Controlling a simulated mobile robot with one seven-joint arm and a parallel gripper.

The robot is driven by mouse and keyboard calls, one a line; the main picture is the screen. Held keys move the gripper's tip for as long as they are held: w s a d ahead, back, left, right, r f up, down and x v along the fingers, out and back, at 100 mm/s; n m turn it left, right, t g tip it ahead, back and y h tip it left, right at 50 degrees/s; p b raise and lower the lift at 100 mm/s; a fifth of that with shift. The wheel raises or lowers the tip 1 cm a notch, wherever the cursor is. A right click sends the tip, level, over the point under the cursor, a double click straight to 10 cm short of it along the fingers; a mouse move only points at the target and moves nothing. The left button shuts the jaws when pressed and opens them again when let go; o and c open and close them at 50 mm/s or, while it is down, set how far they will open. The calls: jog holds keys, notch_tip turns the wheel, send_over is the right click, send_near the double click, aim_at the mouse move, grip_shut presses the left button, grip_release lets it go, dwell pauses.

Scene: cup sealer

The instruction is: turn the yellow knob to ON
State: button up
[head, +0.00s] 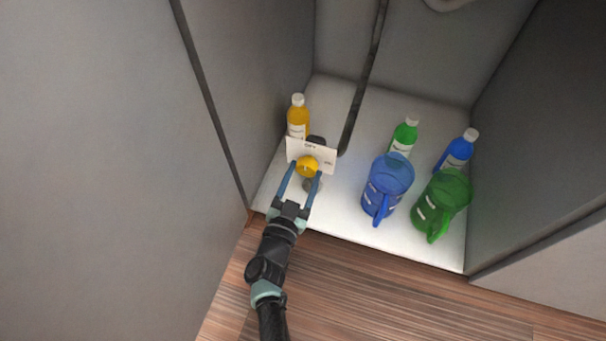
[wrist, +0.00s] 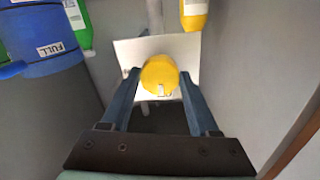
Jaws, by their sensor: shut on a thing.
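The yellow knob (head: 307,167) sits in front of a white label plate (head: 322,155) inside the cabinet. The plate carries small dark lettering too small to read surely. My gripper (head: 306,171) has one blue finger on each side of the knob and is shut on it. In the wrist view the knob (wrist: 160,74) lies between the fingertips of my gripper (wrist: 159,78), with a small pale mark on its lower edge. The white plate (wrist: 128,54) shows behind it. I cannot tell which setting the knob points to.
An orange bottle (head: 297,117) stands behind the plate. A blue jug (head: 387,183), a green jug (head: 441,202), a green bottle (head: 404,137) and a blue bottle (head: 457,152) stand to the right. The cabinet's left wall (head: 272,90) is close to the knob.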

jog(key=shift+m, duration=0.3)
jog(key=m, duration=0.3)
jog(key=shift+m, duration=0.3)
jog(key=m, duration=0.4)
jog(key=shift+f+m, duration=0.1)
jog(key=shift+m, duration=0.2)
jog(key=m+b, duration=0.1)
jog(key=m, duration=0.3)
jog(key=shift+a+m, duration=0.1)
jog(key=shift+m, duration=0.2)
jog(key=shift+m+b, duration=0.85)
jog(key=shift+m, duration=1.35)
jog(key=o, duration=1.4)
jog(key=shift+c, duration=0.2)
jog(key=p+v, duration=0.5)
jog(key=v, duration=0.8)
jog(key=shift+r+p, duration=0.2)
jog(key=shift+p, duration=0.1)
